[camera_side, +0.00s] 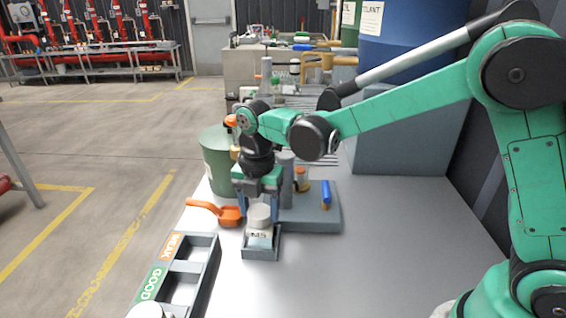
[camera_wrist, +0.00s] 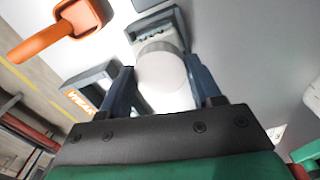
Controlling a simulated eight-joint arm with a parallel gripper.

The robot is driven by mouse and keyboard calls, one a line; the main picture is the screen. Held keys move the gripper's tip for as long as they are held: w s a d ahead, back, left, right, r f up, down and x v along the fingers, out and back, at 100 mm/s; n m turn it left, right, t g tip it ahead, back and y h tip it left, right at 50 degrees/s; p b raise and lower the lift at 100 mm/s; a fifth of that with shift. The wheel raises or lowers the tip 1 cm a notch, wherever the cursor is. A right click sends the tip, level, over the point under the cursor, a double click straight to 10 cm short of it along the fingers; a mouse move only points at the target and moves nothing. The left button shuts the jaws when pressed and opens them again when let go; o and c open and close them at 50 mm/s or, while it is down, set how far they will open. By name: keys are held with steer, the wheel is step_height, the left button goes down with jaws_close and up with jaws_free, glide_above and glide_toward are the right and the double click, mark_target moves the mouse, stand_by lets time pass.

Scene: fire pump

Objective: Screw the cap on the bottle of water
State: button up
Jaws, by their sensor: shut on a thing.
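My gripper (camera_side: 258,205) points straight down over a small grey holder (camera_side: 261,252) on the table. Its two blue fingers are shut on a white round cap (camera_side: 259,213). The bottle (camera_side: 260,236), pale with a dark printed label, stands upright in the holder directly under the cap. In the wrist view the cap (camera_wrist: 162,72) is a pale disc between the fingers, in line with the bottle below. I cannot tell from these frames whether the cap is seated on the thread.
An orange scoop (camera_side: 230,215) lies left of the holder. A sorting tray (camera_side: 205,262) marked WEAK and GOOD is at front left. A grey block with a blue-handled tool (camera_side: 326,193) stands behind right. A green bin (camera_side: 215,160) stands behind left. The table's right side is clear.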

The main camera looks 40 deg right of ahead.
steer(key=m, duration=0.4)
steer(key=shift+m, duration=0.3)
steer(key=shift+m, duration=0.5)
steer(key=m, duration=0.3)
steer(key=shift+m, duration=0.3)
steer(key=m, duration=0.3)
steer(key=shift+m, duration=0.8)
